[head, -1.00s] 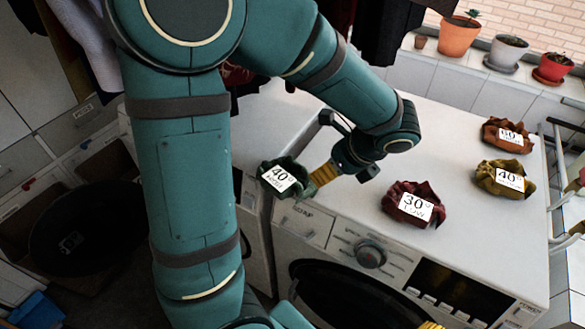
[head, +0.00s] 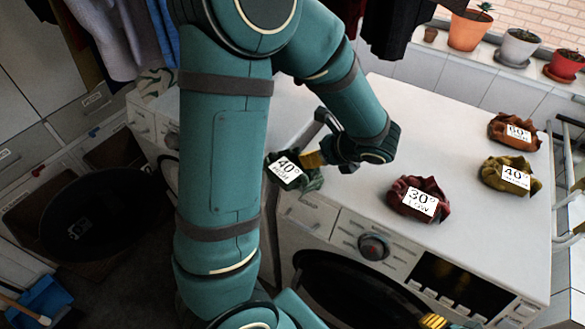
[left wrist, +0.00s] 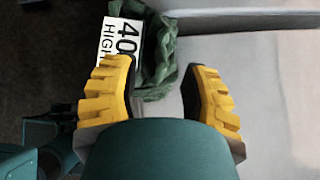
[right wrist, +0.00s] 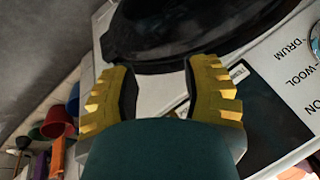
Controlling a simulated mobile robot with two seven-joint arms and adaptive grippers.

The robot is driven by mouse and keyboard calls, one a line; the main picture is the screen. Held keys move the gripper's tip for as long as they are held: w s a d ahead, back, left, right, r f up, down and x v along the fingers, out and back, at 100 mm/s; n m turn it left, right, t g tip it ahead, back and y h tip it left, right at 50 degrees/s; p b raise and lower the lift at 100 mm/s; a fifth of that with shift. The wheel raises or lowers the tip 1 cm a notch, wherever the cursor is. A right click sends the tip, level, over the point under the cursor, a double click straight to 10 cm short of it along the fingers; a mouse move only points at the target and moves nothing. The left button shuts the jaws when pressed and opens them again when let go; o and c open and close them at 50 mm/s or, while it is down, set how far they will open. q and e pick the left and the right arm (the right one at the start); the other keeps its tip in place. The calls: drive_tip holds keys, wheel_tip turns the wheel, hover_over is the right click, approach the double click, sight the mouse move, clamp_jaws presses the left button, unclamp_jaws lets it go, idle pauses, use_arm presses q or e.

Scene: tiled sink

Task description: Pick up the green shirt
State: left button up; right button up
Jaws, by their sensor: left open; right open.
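The green shirt (head: 313,180) is a crumpled bundle with a white "40° HIGH" label, at the left front corner of the white washing machine top. It also shows in the left wrist view (left wrist: 159,52), partly past the machine's edge. My left gripper (head: 309,160) is open at the shirt's right side. In the left wrist view its yellow fingers (left wrist: 163,85) stand apart, with the shirt just ahead and partly between them; contact cannot be told. My right gripper (right wrist: 165,92) is open and empty before the machine's front; a fingertip shows at the head view's bottom edge.
A dark red shirt (head: 397,195), an olive shirt (head: 495,170) and a brown shirt (head: 503,130) lie on the machine top (head: 440,120). Potted plants line the sill behind. A black basket (head: 95,215) stands on the floor at left. The machine's middle top is clear.

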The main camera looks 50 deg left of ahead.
sight(294, 166)
use_arm(q)
drive_tip(key=x, duration=0.4)
drive_tip(key=shift+w+a+f, duration=0.2)
drive_tip(key=shift+a+f, duration=0.05)
drive_tip(key=shift+a, duration=0.05)
clamp_jaws()
